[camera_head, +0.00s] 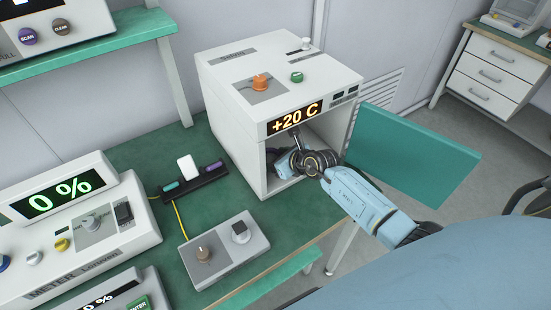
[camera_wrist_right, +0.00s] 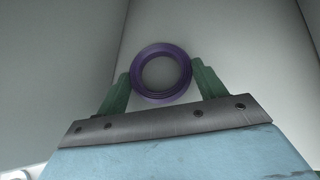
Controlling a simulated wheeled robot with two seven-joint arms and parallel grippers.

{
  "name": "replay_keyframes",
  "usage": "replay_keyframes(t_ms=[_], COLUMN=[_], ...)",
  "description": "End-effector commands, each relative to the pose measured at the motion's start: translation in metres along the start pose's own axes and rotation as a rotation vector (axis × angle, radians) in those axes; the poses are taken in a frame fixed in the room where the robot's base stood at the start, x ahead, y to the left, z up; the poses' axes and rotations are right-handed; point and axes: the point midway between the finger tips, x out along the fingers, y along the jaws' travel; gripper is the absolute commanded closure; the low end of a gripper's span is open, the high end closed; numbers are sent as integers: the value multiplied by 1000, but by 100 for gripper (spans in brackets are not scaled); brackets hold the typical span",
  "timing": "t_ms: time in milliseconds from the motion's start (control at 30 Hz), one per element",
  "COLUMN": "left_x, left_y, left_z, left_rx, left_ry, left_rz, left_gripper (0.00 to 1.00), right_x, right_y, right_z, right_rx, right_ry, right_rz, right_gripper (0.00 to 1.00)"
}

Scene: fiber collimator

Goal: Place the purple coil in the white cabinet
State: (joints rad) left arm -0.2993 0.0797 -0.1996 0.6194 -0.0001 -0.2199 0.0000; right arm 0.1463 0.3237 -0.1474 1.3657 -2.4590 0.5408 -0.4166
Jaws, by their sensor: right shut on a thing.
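The white cabinet (camera_head: 235,140) stands on the green bench with its teal door (camera_head: 413,152) swung open to the right. My right arm reaches in through the front opening, and my right gripper (camera_head: 284,161) is inside the cabinet. In the right wrist view, the purple coil (camera_wrist_right: 160,73) is a ring between the two green fingers of my right gripper (camera_wrist_right: 161,80), which is shut on it. Pale grey cabinet walls surround it. I cannot tell whether the coil touches the cabinet floor. In the head view the coil is mostly hidden by my wrist. My left gripper is not in view.
A grey box with knobs (camera_head: 225,250) and a dark rack with small coloured items (camera_head: 195,182) stand left of the cabinet. A white meter reading 0 % (camera_head: 75,235) is further left. The open door bounds the space right of my arm.

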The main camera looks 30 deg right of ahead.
Motion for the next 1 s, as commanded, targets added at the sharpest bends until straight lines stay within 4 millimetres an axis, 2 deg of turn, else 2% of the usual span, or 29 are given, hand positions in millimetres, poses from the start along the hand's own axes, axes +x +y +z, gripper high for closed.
replay_keyframes(t_ms=[167,200,333,733,867,1000], left_x=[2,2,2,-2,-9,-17], left_y=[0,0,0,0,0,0], left_z=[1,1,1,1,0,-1], left_rx=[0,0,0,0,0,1], left_ry=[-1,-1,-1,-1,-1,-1], left_rz=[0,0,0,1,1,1], left_gripper=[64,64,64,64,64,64], right_x=[2,2,1,-4,-22,-50], right_y=[0,0,0,0,-1,-1], right_z=[-3,-3,-2,1,1,1], right_rx=[0,0,0,0,1,0], right_ry=[0,0,0,1,0,1], right_rz=[-1,-1,-1,0,-1,-1], right_gripper=[56,27,10,8,8,8])
